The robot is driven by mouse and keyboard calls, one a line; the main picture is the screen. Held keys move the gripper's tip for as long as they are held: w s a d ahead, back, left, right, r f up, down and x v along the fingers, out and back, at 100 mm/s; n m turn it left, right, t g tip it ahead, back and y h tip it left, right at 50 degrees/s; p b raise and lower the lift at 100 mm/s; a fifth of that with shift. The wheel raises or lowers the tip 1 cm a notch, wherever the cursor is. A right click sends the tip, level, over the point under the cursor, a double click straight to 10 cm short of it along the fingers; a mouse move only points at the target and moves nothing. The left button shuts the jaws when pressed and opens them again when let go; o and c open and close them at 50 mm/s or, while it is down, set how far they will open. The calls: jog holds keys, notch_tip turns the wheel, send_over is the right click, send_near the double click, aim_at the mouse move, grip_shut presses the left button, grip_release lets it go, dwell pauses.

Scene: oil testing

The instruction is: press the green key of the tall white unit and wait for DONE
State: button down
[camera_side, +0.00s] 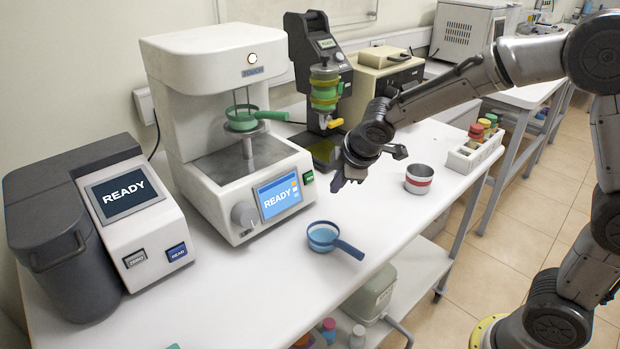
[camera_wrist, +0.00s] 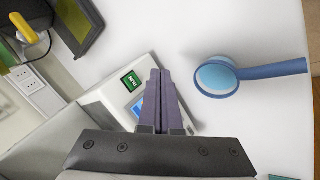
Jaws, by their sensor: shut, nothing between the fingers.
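The tall white unit (camera_side: 215,110) stands on the bench left of centre in the side view. Its screen (camera_side: 278,197) reads READY. The green key (camera_side: 308,177) is on its front, right of the screen; it also shows in the wrist view (camera_wrist: 131,80), left of my fingertips and apart from them. A green long-handled pan (camera_side: 243,121) sits inside the unit, at the probe. My gripper (camera_side: 338,187) is shut and empty, held to the right of the green key; its fingers also show in the wrist view (camera_wrist: 160,75).
A blue pan (camera_side: 322,236) with a handle lies on the bench in front of the unit. A metal cup (camera_side: 419,179) with a red band and a rack (camera_side: 470,155) of capped vials stand to the right. A grey unit (camera_side: 75,235) stands at left, and a dark device (camera_side: 310,50) behind.

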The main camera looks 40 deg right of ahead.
jog(key=shift+w+f, duration=0.2)
jog(key=shift+w, duration=0.65)
jog(key=shift+w+f, duration=0.25)
jog(key=shift+w, duration=0.6)
jog(key=shift+w+f, duration=0.2)
jog(key=shift+w, duration=0.65)
jog(key=shift+w, duration=0.1)
jog(key=shift+w+f, duration=0.1)
jog(key=shift+w, duration=0.2)
jog(key=shift+w+f, duration=0.1)
jog(key=shift+w, duration=0.3)
dwell(0.6)
jog(key=shift+s, duration=0.15)
dwell(0.3)
jog(key=shift+s+r, duration=0.2)
jog(key=shift+s, duration=0.5)
jog(key=shift+s+r, duration=0.2)
jog(key=shift+s, duration=0.6)
jog(key=shift+s+r, duration=0.25)
jog(key=shift+s, duration=0.55)
jog(key=shift+s+r, duration=0.2)
jog(key=shift+s, duration=0.6)
